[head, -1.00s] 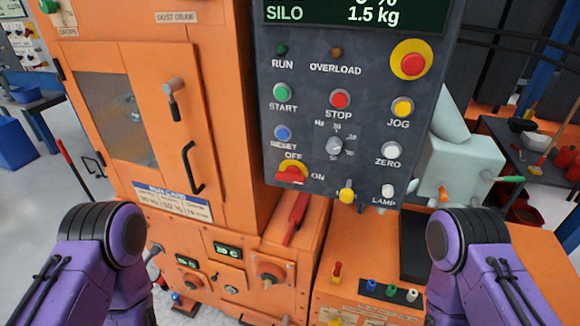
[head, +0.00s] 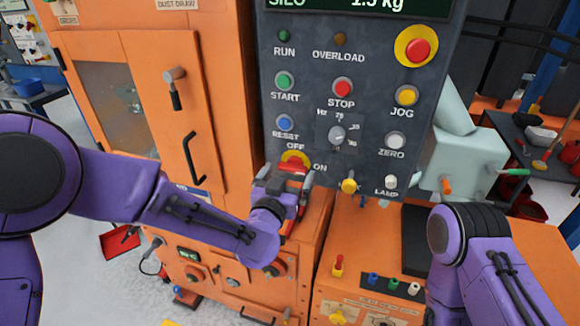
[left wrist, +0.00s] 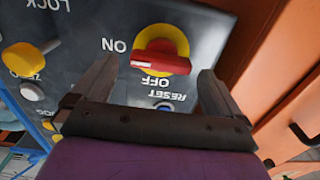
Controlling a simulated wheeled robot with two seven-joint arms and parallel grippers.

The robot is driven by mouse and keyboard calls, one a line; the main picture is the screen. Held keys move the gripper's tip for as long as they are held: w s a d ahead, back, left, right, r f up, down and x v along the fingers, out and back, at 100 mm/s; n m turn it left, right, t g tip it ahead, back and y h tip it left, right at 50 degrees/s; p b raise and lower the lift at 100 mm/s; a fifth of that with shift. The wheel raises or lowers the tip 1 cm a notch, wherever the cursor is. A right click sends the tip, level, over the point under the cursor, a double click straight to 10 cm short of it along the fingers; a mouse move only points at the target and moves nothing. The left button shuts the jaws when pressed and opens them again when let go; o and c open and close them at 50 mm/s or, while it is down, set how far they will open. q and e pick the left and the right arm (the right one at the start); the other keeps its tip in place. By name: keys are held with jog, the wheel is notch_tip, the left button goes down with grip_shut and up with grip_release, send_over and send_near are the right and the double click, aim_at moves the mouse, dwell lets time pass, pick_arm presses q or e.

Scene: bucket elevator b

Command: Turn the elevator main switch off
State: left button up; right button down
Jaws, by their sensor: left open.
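The main switch (head: 294,157) is a red bar handle on a yellow disc, low on the dark control panel, with OFF above it and ON to its right. In the left wrist view, seen upside down, the red handle (left wrist: 160,63) lies level, with its white-marked end towards ON. My left gripper (head: 286,179) is open in front of the switch and partly hides it in the head view. In the left wrist view its two fingers (left wrist: 158,70) stand apart on either side of the handle, with gaps showing. My right gripper is out of view.
Close to the switch are a blue RESET button (head: 285,123), a grey Hz dial (head: 337,134) and a yellow lock knob (head: 349,185). A red emergency button (head: 418,50) is higher up. The orange cabinet (head: 225,90) with its black door handle (head: 193,160) stands left of the panel.

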pick_arm(q)
jog(key=shift+x, duration=1.05)
jog(key=shift+a, duration=0.1)
jog(key=c, duration=1)
